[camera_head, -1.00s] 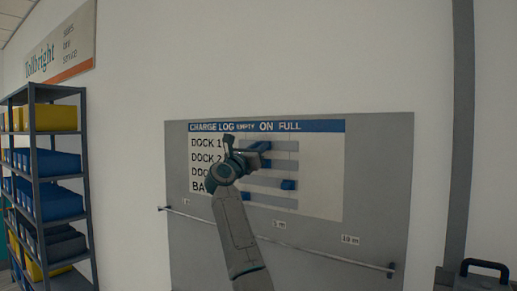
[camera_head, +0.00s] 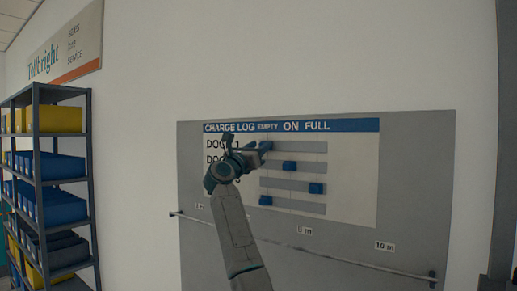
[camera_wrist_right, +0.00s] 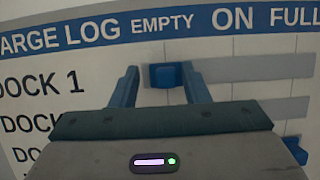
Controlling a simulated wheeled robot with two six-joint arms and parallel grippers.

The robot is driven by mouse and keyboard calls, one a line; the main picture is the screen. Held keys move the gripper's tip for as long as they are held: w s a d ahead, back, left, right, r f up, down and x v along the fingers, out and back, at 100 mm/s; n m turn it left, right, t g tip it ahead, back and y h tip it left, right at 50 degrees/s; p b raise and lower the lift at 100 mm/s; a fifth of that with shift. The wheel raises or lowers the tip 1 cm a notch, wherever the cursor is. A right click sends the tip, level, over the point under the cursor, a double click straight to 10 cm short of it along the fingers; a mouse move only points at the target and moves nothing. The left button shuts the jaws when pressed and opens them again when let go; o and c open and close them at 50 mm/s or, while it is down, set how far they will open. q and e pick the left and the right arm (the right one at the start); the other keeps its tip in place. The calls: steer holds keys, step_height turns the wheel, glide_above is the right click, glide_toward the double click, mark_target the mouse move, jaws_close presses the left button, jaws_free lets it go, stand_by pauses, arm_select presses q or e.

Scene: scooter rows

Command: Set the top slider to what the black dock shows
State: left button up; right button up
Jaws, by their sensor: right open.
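The charge log board (camera_head: 415,150) hangs on the wall with several grey slider tracks. The top slider's blue knob (camera_wrist_right: 164,75) sits beneath the word EMPTY, near the left end of its track, in the Dock 1 row. My right gripper (camera_head: 257,149) is at that knob. In the right wrist view its two blue fingers (camera_wrist_right: 160,86) stand open, one on each side of the knob, with a gap showing. The head view partly hides the knob behind the gripper. The black dock is not visible now. My left gripper is not in view.
Lower blue knobs sit on their tracks: the second (camera_head: 289,166), third (camera_head: 316,188) and bottom (camera_head: 265,201). A rail (camera_head: 330,256) crosses the board's lower part. A shelf rack (camera_head: 38,150) with yellow and blue bins stands at left.

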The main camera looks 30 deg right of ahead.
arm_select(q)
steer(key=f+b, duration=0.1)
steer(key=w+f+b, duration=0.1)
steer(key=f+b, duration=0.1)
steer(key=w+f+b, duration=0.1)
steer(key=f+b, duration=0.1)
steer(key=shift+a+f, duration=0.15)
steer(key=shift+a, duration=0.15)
arm_select(e)
steer(key=v, duration=1.1)
steer(key=shift+d, duration=0.1)
